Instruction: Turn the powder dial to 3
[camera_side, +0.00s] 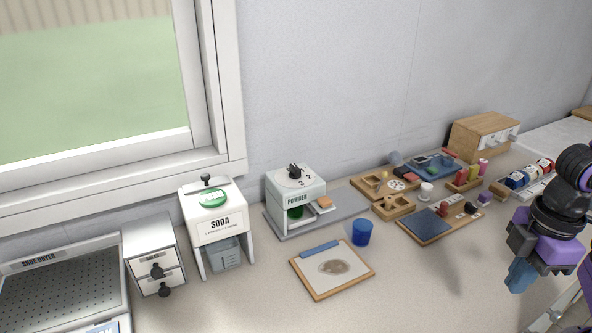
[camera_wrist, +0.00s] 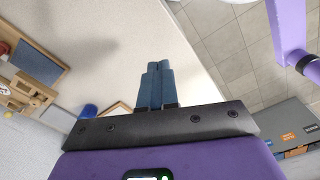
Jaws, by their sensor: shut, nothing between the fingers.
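The powder dispenser (camera_side: 296,198) is a white box labelled POWDER, standing against the wall in the middle of the side view. Its black dial (camera_side: 294,170) sits on top, with the numbers 2 and 3 readable beside it. The dial's exact setting is too small to tell. A green item shows inside the dispenser's opening. My gripper (camera_side: 517,283) is at the right of the side view, far from the dial, with its blue fingers pointing down. In the wrist view the fingers (camera_wrist: 155,68) are together and empty. The dispenser is not clearly seen in the wrist view.
Wooden trays (camera_side: 385,186), a dark blue board (camera_side: 427,224) and a wooden box (camera_side: 484,136) lie to the right.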

